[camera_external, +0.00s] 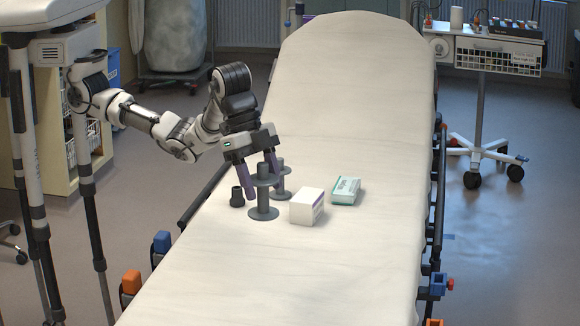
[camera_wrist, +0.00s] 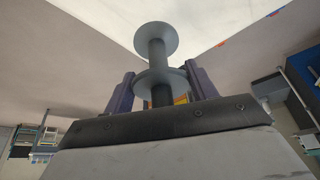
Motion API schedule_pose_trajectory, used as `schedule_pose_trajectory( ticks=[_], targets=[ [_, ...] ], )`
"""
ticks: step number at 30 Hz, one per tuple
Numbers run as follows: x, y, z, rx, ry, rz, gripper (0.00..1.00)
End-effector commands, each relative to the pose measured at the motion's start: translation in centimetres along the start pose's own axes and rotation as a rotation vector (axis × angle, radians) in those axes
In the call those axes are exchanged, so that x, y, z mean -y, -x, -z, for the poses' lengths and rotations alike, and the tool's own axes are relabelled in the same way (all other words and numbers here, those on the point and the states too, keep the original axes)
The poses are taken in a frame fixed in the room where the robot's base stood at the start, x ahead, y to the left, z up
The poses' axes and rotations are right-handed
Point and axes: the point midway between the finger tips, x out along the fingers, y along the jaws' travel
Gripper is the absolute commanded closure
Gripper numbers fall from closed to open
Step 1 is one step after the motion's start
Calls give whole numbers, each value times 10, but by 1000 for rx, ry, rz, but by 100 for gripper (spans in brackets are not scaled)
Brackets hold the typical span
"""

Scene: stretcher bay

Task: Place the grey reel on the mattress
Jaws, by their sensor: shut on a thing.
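A grey reel (camera_external: 263,198) with a round base, an upper flange and a central post stands upright over the mattress (camera_external: 340,255). My gripper (camera_external: 262,183) is shut on it, with one purple finger on each side of its upper part. In the wrist view the reel (camera_wrist: 156,52) shows between the fingers (camera_wrist: 160,88), its wide disc pointing away from the gripper towards the pale mattress. I cannot tell whether its base touches the mattress. A similar grey shape (camera_external: 280,192), partly hidden, stands just behind it.
A small dark grey piece (camera_external: 237,196) stands left of the reel. A white box (camera_external: 307,207) and a teal and white box (camera_external: 345,190) lie to its right. The near mattress is clear. Side rails (camera_external: 206,192) line the stretcher. A wheeled cart (camera_external: 496,52) stands at the back right.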

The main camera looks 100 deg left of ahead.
Motion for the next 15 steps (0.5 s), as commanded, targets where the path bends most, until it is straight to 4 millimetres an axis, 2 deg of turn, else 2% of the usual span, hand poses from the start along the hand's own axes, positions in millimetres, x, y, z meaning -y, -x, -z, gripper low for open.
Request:
schedule_pose_trajectory(
  ticks=[5, 8, 15],
  targets=[
    [74, 3, 4, 3, 64, 23, 67],
    [129, 5, 2, 2, 110, 41, 67],
    [258, 16, -20, 1, 213, 84, 67]
  ],
)
